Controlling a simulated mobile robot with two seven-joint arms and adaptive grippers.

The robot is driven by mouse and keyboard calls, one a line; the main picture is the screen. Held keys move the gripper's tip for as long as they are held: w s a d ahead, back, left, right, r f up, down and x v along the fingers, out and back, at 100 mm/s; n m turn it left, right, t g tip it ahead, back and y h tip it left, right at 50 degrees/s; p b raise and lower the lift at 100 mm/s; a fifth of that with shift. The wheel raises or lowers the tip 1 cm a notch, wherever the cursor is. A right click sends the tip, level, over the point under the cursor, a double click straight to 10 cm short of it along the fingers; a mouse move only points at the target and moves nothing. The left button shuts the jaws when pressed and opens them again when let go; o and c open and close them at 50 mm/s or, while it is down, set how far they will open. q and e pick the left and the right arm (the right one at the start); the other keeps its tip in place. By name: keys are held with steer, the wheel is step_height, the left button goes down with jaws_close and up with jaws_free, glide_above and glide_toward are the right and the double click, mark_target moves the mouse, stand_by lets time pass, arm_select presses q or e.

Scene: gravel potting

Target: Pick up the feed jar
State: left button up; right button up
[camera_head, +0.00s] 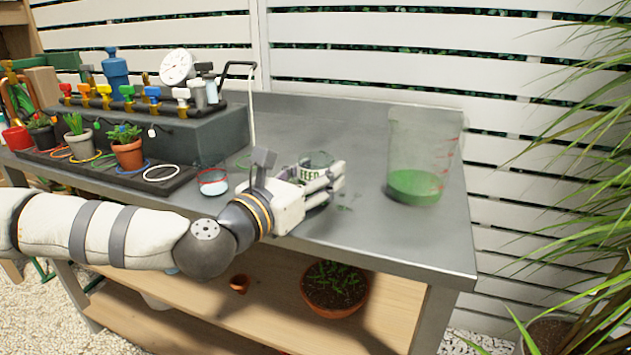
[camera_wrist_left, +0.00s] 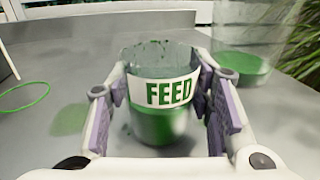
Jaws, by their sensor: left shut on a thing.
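The feed jar (camera_wrist_left: 165,120) is a clear jar with a white label reading FEED in green and green contents low inside. In the left wrist view it stands upright between the two fingers of my left gripper (camera_wrist_left: 160,108), which is shut on it. In the head view my left gripper (camera_head: 318,182) reaches in from the left and its fingers hide much of the feed jar (camera_head: 311,170). I cannot tell whether the jar touches the table. My right gripper is not in view.
A large clear beaker (camera_head: 417,150) with green liquid stands to the right on the grey table (camera_head: 370,235). A small glass (camera_head: 212,180) with a red ring stands left of my gripper. Potted plants (camera_head: 128,150) and colored valves (camera_head: 125,93) are further left. Green spots mark the tabletop.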

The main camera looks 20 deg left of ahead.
arm_select(q)
steer(key=shift+r, duration=0.15)
